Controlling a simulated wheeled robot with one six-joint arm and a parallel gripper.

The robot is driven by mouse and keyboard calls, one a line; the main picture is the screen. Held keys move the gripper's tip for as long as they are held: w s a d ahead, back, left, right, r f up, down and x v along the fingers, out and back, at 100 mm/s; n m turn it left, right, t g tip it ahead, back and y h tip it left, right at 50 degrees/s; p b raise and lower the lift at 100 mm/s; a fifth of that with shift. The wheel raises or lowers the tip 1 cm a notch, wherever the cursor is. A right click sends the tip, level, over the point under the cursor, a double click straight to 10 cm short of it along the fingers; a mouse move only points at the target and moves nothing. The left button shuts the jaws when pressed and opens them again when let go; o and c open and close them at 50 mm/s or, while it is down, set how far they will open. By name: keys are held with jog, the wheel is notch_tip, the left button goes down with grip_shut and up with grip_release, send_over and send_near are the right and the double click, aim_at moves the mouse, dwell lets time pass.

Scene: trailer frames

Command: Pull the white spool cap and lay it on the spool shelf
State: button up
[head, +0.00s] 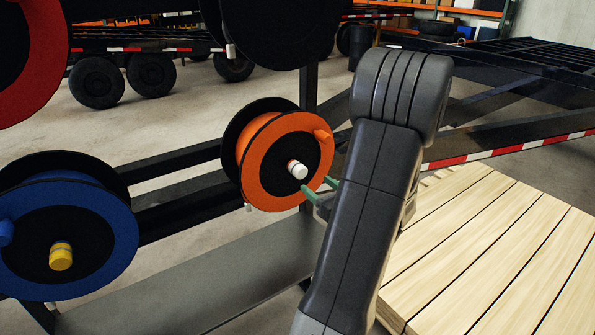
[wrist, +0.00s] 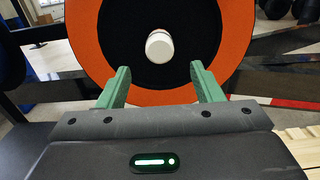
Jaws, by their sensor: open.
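The white spool cap (head: 297,169) sits at the centre of the orange spool (head: 256,164), on its black hub. In the wrist view the cap (wrist: 159,46) is above and beyond my fingertips, roughly centred between them. My gripper (head: 318,185) is open and empty, with green fingers (wrist: 160,78) pointing toward the orange spool's face. The fingers are apart from the cap, a little below and to its right in the head view. The spool shelf appears to be the grey flat surface (head: 190,295) below the spools.
A blue spool (head: 118,225) with a yellow cap (head: 61,257) is at the left. A red spool (head: 50,50) is at the upper left. A wooden slatted deck (head: 480,250) lies at the right.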

aim_at(303, 174)
jog(key=x, duration=0.8)
jog(key=shift+b, duration=0.5)
dwell(0.9)
jog(key=c, duration=1.3)
jog(key=shift+b+v, duration=0.4)
jog(key=shift+v, duration=2.55)
grip_shut()
jog(key=shift+f, duration=0.15)
jog(key=a+f+b, duration=0.4)
jog(key=f+b, duration=0.7)
jog(key=f, duration=0.1)
jog(key=a+f+b, duration=0.3)
jog(key=f+b, duration=0.8)
jog(key=b, duration=0.1)
jog(key=s+a+f+b, duration=0.1)
jog(key=a+f+b, duration=0.3)
jog(key=f+b, duration=0.7)
jog(key=shift+a+f+b, duration=0.2)
jog(key=shift+f, duration=0.25)
jog(key=shift+a+f+b, duration=0.15)
jog(key=shift+a+f, duration=0.05)
jog(key=shift+f, duration=0.2)
jog(key=shift+f+b, duration=0.8)
jog(key=shift+f, duration=0.05)
